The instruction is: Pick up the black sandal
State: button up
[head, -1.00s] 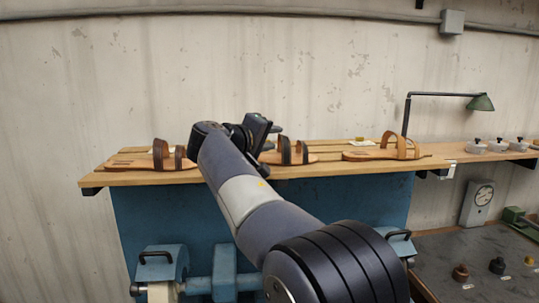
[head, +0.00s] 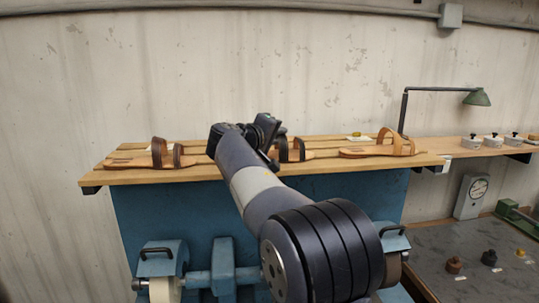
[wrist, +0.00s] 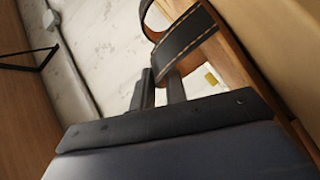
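The black sandal (head: 298,149) is the middle one on the wooden shelf, partly hidden behind my arm in the head view. In the wrist view its black strap (wrist: 190,42), with light stitching, arches at the upper middle. My gripper (wrist: 160,88) has two dark fingers with a gap between them. Their tips are at the near, lower end of the strap; I cannot tell whether they touch it. In the head view my gripper (head: 273,145) is at the left side of this sandal, its tips hard to make out.
A sandal with dark brown straps (head: 160,155) lies to the left, and a tan sandal (head: 380,149) to the right. The shelf (head: 225,172) stands against a wall. A green lamp (head: 477,97) and several small pots (head: 492,141) are at the right.

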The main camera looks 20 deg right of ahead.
grip_shut()
jog(key=shift+r, duration=0.2)
jog(key=shift+r, duration=1.5)
jog(key=f+b+v, duration=0.2)
jog(key=b+v, duration=0.3)
jog(key=v, duration=1.2)
jog(key=shift+s+a+f+b, duration=0.15)
jog(key=shift+s+a+b, duration=0.25)
jog(key=shift+a, duration=0.1)
